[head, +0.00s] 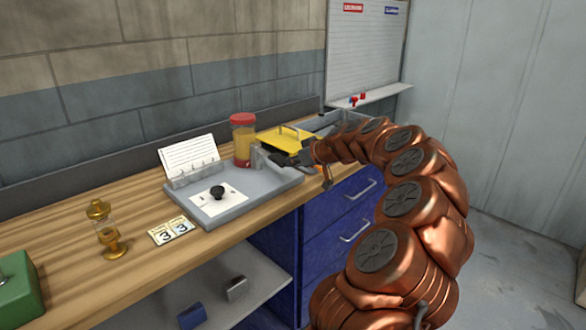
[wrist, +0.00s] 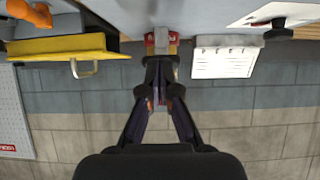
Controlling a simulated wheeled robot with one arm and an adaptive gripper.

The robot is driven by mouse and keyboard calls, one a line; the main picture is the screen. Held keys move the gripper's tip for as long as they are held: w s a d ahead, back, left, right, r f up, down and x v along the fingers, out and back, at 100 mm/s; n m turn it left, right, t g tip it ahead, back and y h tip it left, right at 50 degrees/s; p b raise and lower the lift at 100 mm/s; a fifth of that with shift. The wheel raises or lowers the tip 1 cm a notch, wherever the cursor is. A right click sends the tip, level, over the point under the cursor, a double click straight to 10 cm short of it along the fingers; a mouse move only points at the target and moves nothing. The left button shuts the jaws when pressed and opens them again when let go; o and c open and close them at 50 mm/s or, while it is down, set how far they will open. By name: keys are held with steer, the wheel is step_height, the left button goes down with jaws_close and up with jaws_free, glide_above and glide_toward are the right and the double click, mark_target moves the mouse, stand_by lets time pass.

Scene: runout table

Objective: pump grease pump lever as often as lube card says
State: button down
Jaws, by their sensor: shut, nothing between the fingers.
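The grease pump (head: 243,142) has a yellow body and a red cap, and stands at the back of a grey tray on the bench. A grey block (head: 259,160) is at its right side; I cannot make out a lever clearly. My gripper (head: 278,158) is shut and empty, close to this block; I cannot tell whether it touches. In the wrist view my gripper (wrist: 160,72) points at a grey and red part (wrist: 160,40) of the pump. A lined white card (head: 189,157) stands left of the pump, its writing too small to read.
The grey tray (head: 232,215) also bears a black knob (head: 218,192) on white paper. Two small cards marked 3 (head: 171,231) and a brass oiler (head: 105,230) are at left. A yellow box (head: 284,138) with a handle stands right of the pump. Blue drawers (head: 340,215) are below.

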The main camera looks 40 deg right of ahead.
steer(key=shift+f+t+b, duration=0.6)
steer(key=shift+f+b, duration=0.5)
steer(key=shift+b, duration=1.25)
step_height(320, 180, down, 2)
steer(key=b, duration=0.4)
steer(key=shift+w, duration=0.15)
steer(key=shift+r, duration=0.15)
steer(key=shift+s+r, duration=0.2)
steer(key=shift+r, duration=0.1)
steer(key=r+b+v, duration=0.1)
steer(key=v, duration=1.1)
steer(key=shift+r, duration=0.2)
steer(key=shift+w+r, duration=0.1)
steer(key=shift+w, duration=0.05)
